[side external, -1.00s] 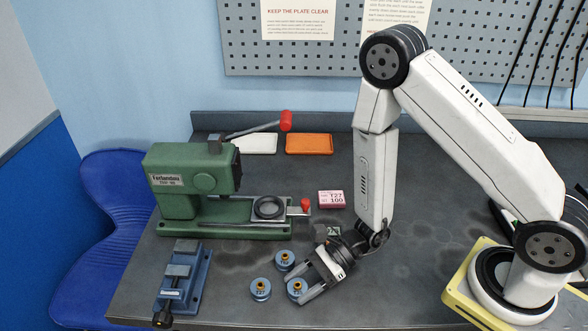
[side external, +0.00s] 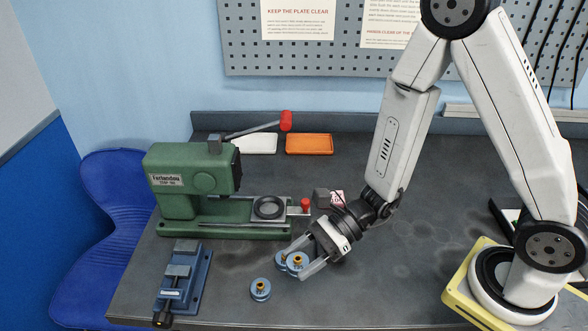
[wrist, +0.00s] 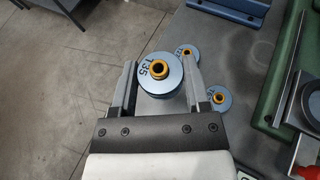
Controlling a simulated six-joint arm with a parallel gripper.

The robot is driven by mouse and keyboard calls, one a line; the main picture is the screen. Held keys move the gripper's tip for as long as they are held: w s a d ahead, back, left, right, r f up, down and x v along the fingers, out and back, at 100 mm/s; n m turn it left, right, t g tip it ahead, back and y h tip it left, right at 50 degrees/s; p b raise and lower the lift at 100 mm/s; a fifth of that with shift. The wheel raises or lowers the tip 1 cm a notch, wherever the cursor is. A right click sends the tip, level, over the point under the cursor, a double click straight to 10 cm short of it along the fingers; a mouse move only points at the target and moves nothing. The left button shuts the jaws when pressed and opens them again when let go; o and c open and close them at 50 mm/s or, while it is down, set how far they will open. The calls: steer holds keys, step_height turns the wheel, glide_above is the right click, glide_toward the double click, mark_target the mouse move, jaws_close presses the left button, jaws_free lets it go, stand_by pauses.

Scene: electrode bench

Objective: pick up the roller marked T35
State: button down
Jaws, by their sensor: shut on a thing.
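The roller marked T35 (wrist: 160,78) is blue with a brass-coloured hub, its label readable in the wrist view. My gripper (wrist: 160,68) is shut on it, one finger on each side. In the side view my gripper (side external: 293,265) holds this roller (side external: 297,262) above the bench. A second blue roller (side external: 280,260) stands behind it, partly hidden by the held one and a finger. A third roller (side external: 260,289) stands apart, nearer the front edge. Both loose rollers show right of the held one in the wrist view; their labels are too small to read surely.
A green press (side external: 185,180) with a red-tipped lever stands left of my gripper. A blue vise (side external: 184,277) sits at the front left. White (side external: 257,144) and orange (side external: 309,144) trays lie at the back.

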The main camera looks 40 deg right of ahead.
steer(key=shift+r, duration=0.6)
